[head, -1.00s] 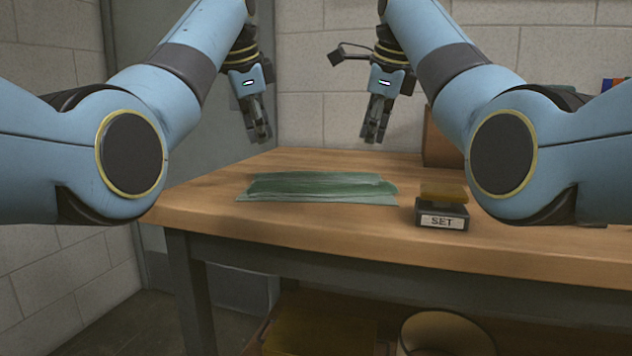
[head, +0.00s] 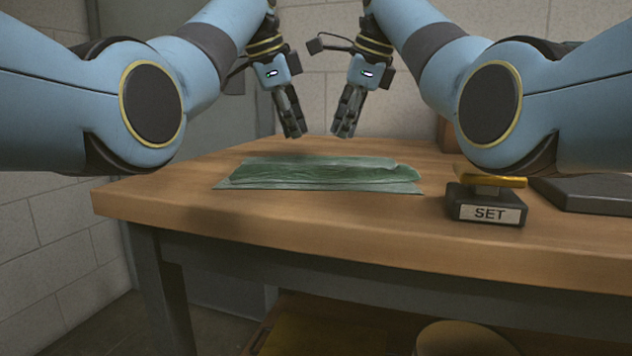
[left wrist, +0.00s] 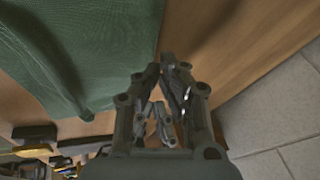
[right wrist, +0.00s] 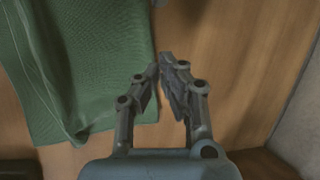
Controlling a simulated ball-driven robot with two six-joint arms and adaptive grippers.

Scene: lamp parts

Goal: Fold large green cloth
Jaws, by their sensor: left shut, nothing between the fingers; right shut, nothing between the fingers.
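The large green cloth (head: 310,173) lies on the wooden table in layers, as a wide flat strip with a wrinkled upper layer and a lower layer showing along its front edge. It also shows in the left wrist view (left wrist: 90,45) and the right wrist view (right wrist: 85,70). My left gripper (head: 296,135) is shut and empty, above the table beyond the cloth's back edge. My right gripper (head: 340,134) is shut and empty close to its right, at about the same height. In both wrist views the fingertips are beside the cloth's edge, not holding it.
The wooden table (head: 180,205) has free room left of the cloth and along its front edge. A dark block labelled SET with a yellow top (head: 487,205) stands right of the cloth. A dark flat object (head: 590,194) lies farther right. A wall stands behind.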

